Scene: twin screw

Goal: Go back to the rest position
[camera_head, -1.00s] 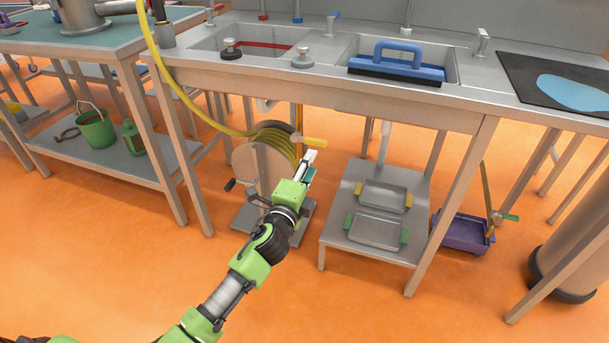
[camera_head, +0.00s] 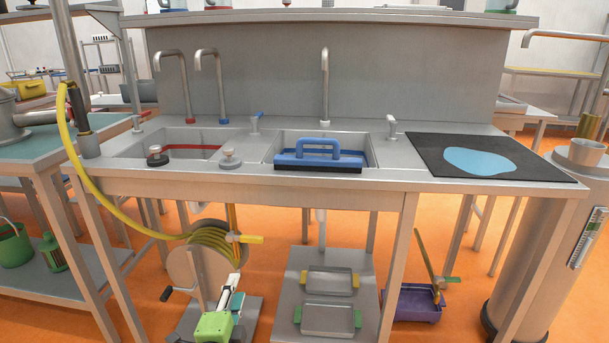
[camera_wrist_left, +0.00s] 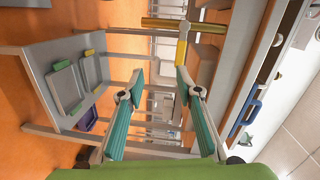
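My left gripper (camera_head: 235,287) is low in the head view, in front of the hose reel under the sink counter. In the left wrist view its two teal fingers (camera_wrist_left: 160,82) are spread apart with nothing between them. The yellow valve handle (camera_head: 245,239) by the hose reel (camera_head: 205,262) is above the fingers in the head view. It also shows past the fingertips in the left wrist view (camera_wrist_left: 183,26), apart from them. My right gripper is in neither view.
The sink counter (camera_head: 400,181) spans the middle, with its legs around the reel. A low shelf with trays (camera_head: 285,322) stands right of the reel, and a purple tray (camera_head: 418,304) beyond it. A yellow hose (camera_head: 95,194) hangs at left. A grey cylinder (camera_head: 535,250) stands right.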

